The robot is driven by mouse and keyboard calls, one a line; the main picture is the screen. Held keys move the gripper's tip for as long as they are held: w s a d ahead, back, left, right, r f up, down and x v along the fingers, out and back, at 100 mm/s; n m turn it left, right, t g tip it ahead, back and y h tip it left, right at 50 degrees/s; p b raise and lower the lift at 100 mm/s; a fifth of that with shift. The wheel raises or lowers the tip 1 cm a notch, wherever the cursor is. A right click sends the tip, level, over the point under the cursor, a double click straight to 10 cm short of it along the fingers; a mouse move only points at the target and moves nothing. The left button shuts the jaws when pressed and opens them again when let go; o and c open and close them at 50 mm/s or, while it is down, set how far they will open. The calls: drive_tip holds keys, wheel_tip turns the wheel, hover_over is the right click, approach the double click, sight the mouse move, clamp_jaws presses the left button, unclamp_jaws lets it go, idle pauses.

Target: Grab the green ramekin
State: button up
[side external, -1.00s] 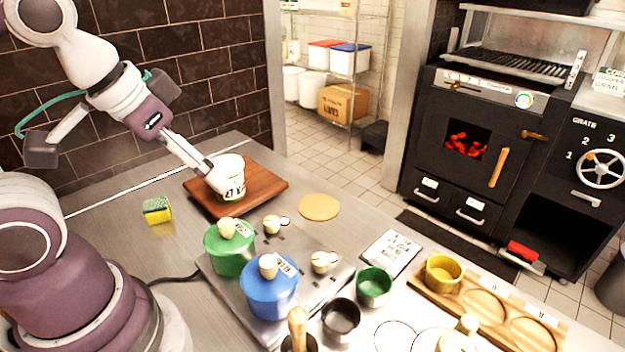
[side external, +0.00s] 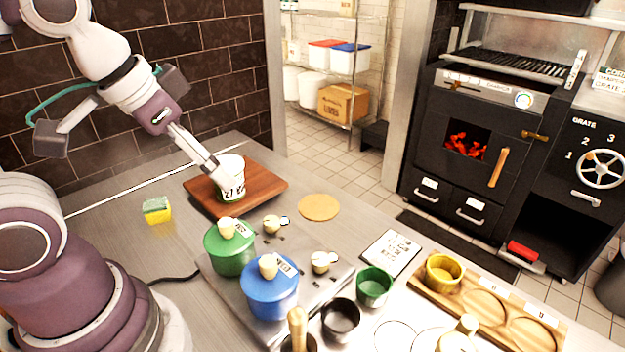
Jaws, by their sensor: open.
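The green ramekin (side external: 375,286) stands upright at the front middle of the counter, right of the blue lidded pot and beside a dark ramekin. It looks empty. My gripper (side external: 222,178) is open, far to the left of and behind the green ramekin. Its fingertips overlap a white tub with dark print (side external: 232,188) on a wooden board (side external: 262,184). I cannot tell whether they touch the tub.
A green lidded pot (side external: 229,256) and a blue lidded pot (side external: 270,293) stand between my gripper and the ramekin. A dark ramekin (side external: 341,318), a printed card (side external: 391,252) and a yellow ramekin (side external: 443,272) in a wooden tray (side external: 420,290) are close by.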

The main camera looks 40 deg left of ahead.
drive_tip(key=w+d+f+m+g+h, duration=0.1)
drive_tip(key=w+d+m+g+h, duration=0.1)
drive_tip(key=w+d+m, duration=0.45)
drive_tip(key=m+g+h, duration=0.3)
drive_tip(key=m, duration=0.8)
hover_over(372, 292)
drive_tip(key=a, duration=0.3)
wheel_tip(372, 292, down, 10)
drive_tip(key=shift+y, duration=0.3)
drive_tip(key=x, duration=0.6)
drive_tip(key=a+x, duration=0.1)
drive_tip(key=x, duration=0.3)
drive_tip(key=shift+s+d+f, duration=0.1)
drive_tip(key=shift+s+f, duration=0.05)
drive_tip(key=shift+f, duration=0.1)
drive_tip(key=shift+r, duration=0.1)
drive_tip(key=c, duration=0.9)
